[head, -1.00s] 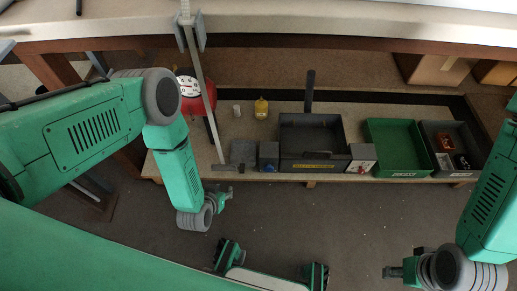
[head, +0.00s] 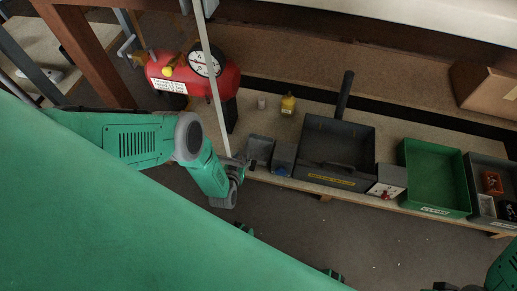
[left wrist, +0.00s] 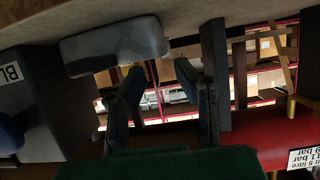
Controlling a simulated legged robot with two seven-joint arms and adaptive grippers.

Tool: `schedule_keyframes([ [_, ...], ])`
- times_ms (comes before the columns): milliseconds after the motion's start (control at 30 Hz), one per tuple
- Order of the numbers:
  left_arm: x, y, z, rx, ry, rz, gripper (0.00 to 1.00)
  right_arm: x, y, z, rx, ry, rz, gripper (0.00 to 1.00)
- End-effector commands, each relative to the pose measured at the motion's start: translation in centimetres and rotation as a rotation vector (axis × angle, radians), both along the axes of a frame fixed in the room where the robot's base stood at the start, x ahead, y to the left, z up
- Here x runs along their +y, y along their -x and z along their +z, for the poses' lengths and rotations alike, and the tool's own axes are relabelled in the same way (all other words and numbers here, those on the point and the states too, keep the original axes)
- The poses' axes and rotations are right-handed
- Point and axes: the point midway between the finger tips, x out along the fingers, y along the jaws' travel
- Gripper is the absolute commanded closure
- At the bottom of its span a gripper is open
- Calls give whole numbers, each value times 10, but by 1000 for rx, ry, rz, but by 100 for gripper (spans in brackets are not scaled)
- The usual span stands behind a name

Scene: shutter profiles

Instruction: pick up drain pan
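A dark, open, shallow pan (head: 338,138) with a yellow label strip on its front sits mid-shelf; I take it as the drain pan, though its label is unreadable. My left gripper (head: 246,167) is left of it, at the shelf's front edge by small grey boxes. In the left wrist view its two fingers (left wrist: 160,88) stand apart with nothing clearly between them. A grey rounded block (left wrist: 115,45) lies just beyond the left finger. My right gripper (head: 444,286) barely shows at the bottom edge; its fingers cannot be made out.
A green tray (head: 433,172) and a grey bin (head: 483,161) with small parts stand right of the pan. A red tank (head: 219,76) with a gauge is at left, also in the wrist view (left wrist: 285,140). A pale upright bar (head: 213,85) passes before the shelf.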

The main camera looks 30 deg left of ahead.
Motion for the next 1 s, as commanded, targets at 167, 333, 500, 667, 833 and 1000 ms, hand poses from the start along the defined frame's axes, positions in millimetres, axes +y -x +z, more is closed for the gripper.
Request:
schedule_keyframes([
  [167, 6, -13, -8, -2, 0, 1, 73, 0, 0, -10, -1, 0, 0, 60],
  [333, 13, -35, -20, -2, 0, 1, 73, 0, 0, -28, -1, 0, 0, 60],
  [500, 16, -47, -23, 0, 1, 0, 73, 0, 0, -33, 0, 0, 0, 60],
  [667, 16, -48, -22, 1, 1, 0, 73, 0, 0, -32, -1, 0, 0, 60],
  [833, 16, -48, -22, 1, 1, 0, 100, 0, 0, -32, -1, 0, 0, 60],
  [1000, 16, -48, -22, 0, 1, 0, 100, 0, 0, -32, -1, 0, 0, 60],
])
